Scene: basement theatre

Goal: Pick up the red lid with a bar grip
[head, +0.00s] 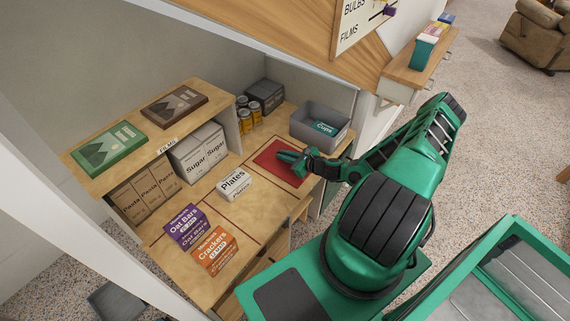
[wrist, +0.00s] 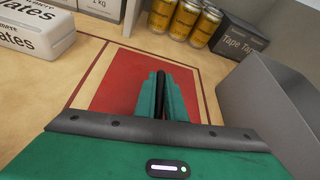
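The red lid (head: 270,158) appears as a flat red square on the wooden counter, inside a thin dark-red outline. It also shows in the wrist view (wrist: 112,82), below and around my fingers. My gripper (head: 281,156) is over the red square, its green fingers reaching in from the right. In the wrist view my gripper (wrist: 160,78) has its fingers close together with a dark strip between them. I cannot tell whether that strip is finger padding or a bar grip. No bar is clearly seen; my fingers cover the middle of the square.
A grey bin (head: 320,127) with a "Cups" pack stands just behind the square, close to my gripper. A white Plates pack (head: 234,184) lies to the left. Yellow cans (head: 249,115) and a dark Tape box (head: 265,96) stand at the back.

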